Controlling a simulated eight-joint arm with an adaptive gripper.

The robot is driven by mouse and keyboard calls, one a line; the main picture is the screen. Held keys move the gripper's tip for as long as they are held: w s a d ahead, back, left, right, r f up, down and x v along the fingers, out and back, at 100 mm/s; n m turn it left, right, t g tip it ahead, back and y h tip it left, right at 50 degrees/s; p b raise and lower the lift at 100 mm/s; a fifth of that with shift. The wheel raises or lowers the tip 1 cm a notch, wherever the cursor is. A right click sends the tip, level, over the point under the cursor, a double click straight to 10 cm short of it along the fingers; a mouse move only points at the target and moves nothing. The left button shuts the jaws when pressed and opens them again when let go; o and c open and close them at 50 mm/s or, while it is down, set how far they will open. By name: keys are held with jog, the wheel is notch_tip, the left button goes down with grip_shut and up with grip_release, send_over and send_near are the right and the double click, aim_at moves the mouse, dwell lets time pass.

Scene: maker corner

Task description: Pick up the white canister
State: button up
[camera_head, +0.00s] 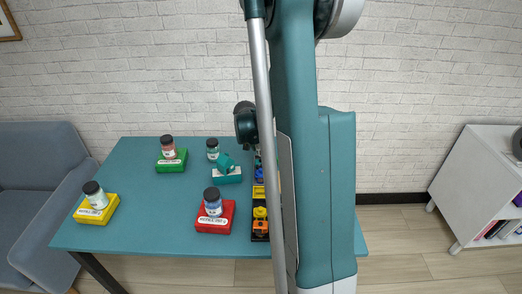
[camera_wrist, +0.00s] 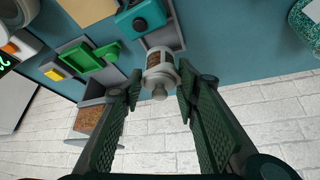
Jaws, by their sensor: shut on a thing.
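The white canister (camera_wrist: 158,74) shows in the wrist view, a small pale cylinder with a brown band or contents and a knob on the near end. My gripper (camera_wrist: 160,84) has one dark green ribbed finger on each side of it and is shut on it. A grey open tray (camera_wrist: 166,36) lies just beyond the canister; I cannot tell whether the canister touches it. In the head view my arm hides the canister and the fingers.
In the wrist view, a teal item (camera_wrist: 140,18), a green tray (camera_wrist: 90,58) and a yellow block (camera_wrist: 54,75) are close by.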

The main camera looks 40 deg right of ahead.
jog(key=shift+r+p, duration=0.5)
jog(key=shift+r, duration=2.1)
